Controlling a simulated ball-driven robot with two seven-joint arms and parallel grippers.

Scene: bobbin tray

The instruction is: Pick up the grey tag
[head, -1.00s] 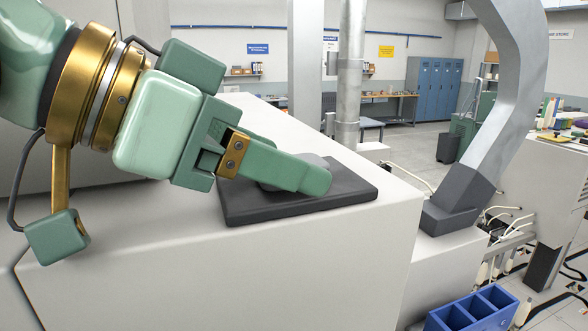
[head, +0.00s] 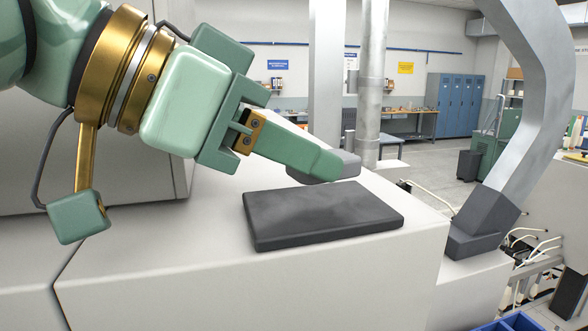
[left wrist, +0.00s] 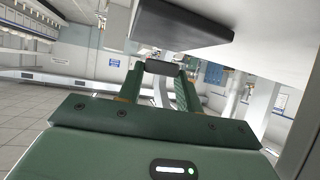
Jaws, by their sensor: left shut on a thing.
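The grey tag (head: 350,163) is held at the tips of my left gripper (head: 328,166), above the back part of a dark mat (head: 320,214). In the head view most of the tag is hidden behind the near finger; its grey end shows past the fingertip. In the left wrist view the tag (left wrist: 162,67) sits between the two green fingers, which are shut on it. The mat lies flat on the pale block and looks bare. My right gripper is not in view.
The pale block (head: 330,285) carries the mat, with free surface around it. A grey metal arm-like duct with a dark foot (head: 485,222) stands to the right. A blue bin (head: 510,324) shows at the lower edge. Lockers and benches are far behind.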

